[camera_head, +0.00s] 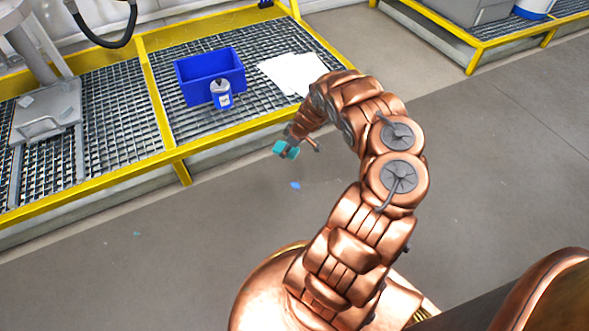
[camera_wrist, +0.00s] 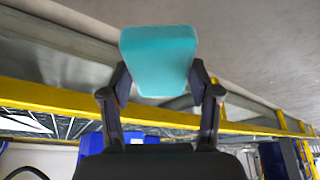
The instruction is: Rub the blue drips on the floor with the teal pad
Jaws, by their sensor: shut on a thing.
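The teal pad (camera_wrist: 158,58) is a small block held between the two fingers of my gripper (camera_wrist: 160,85) in the wrist view. In the head view the teal pad (camera_head: 285,150) shows at the end of my arm, beside the yellow platform edge and apart from the floor as far as I can tell. My gripper (camera_head: 290,143) is small there and partly hidden by my arm. A blue drip (camera_head: 295,185) lies on the grey floor a little below the pad in the picture. A fainter, smaller bluish speck (camera_head: 137,234) lies further left on the floor.
A yellow-framed grating platform (camera_head: 215,130) runs along the left and back. On it are a blue bin (camera_head: 210,72), a white bottle with a blue label (camera_head: 220,96) and white sheets (camera_head: 290,72). The grey floor (camera_head: 480,160) to the right is clear.

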